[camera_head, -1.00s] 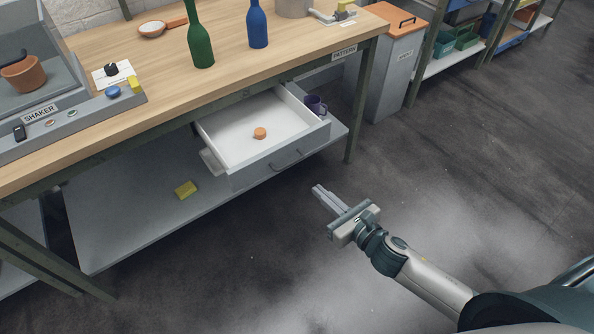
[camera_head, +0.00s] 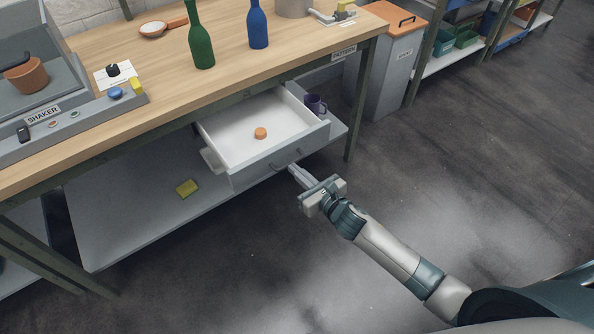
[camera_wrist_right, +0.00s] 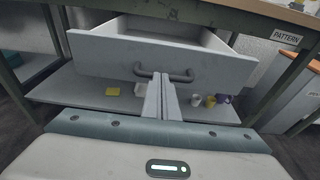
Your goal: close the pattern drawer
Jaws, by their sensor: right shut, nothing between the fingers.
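The pattern drawer (camera_head: 245,148) is pulled out from under the workbench, with an orange round object (camera_head: 261,133) inside. Its front (camera_wrist_right: 205,68) and dark handle (camera_wrist_right: 160,74) face me in the right wrist view. The PATTERN label (camera_head: 344,52) is on the bench edge; it also shows in the right wrist view (camera_wrist_right: 286,36). My right gripper (camera_head: 294,170) is shut and empty. Its fingertips (camera_wrist_right: 161,80) are at the handle, just in front of the drawer front; I cannot tell whether they touch. My left gripper is not in view.
A bench leg (camera_head: 358,115) stands right of the drawer. Green (camera_head: 201,40) and blue (camera_head: 257,28) bottles stand on the bench. The floor in front is clear.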

